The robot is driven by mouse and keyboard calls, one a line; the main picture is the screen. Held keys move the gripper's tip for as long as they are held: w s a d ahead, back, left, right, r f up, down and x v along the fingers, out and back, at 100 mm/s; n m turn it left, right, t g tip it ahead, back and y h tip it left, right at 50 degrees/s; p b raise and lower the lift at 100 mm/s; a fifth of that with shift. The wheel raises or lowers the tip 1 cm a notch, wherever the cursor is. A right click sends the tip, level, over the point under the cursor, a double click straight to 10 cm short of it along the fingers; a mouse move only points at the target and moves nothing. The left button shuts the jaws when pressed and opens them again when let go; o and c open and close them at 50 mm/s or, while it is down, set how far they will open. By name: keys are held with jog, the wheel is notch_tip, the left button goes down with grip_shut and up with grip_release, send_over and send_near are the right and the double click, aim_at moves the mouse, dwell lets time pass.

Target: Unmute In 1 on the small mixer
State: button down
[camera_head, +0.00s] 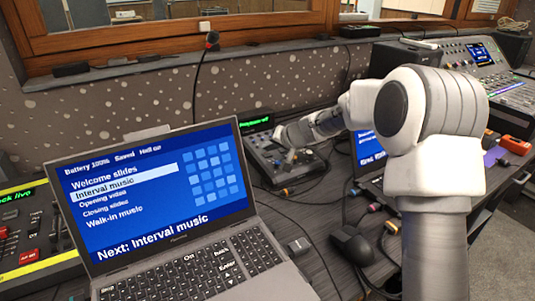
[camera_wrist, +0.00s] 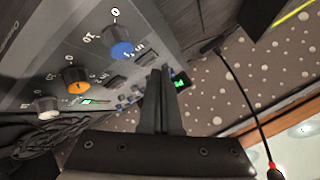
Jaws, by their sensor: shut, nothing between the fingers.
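The small mixer (camera_head: 262,165) is a dark panel in the middle of the head view, partly hidden by my arm. It fills the upper left of the wrist view (camera_wrist: 35,72), tilted, with a blue knob (camera_wrist: 122,50), an orange knob (camera_wrist: 76,87) and a white knob (camera_wrist: 47,113). Dark buttons lie beside the knobs, and a green light (camera_wrist: 95,101) shows near the orange one. I cannot read which is In 1. My gripper (camera_wrist: 162,72) is shut and empty, its fingertips over or close to the panel; contact is unclear. In the head view my gripper (camera_head: 289,156) is at the mixer.
A laptop (camera_head: 150,190) stands open in front left of the mixer, and a second laptop (camera_head: 368,150) is partly behind my arm. A black mouse (camera_head: 352,245) and cables lie on the desk. A gooseneck microphone (camera_head: 211,40) rises behind. A larger console (camera_head: 505,85) is at right.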

jog(key=r+p, duration=0.1)
jog(key=r, duration=0.1)
jog(key=r+p, duration=0.1)
jog(key=r, duration=0.1)
jog(key=r+p, duration=0.1)
jog(key=r, duration=0.1)
jog(key=shift+s+d, duration=0.15)
jog(key=shift+s, duration=0.15)
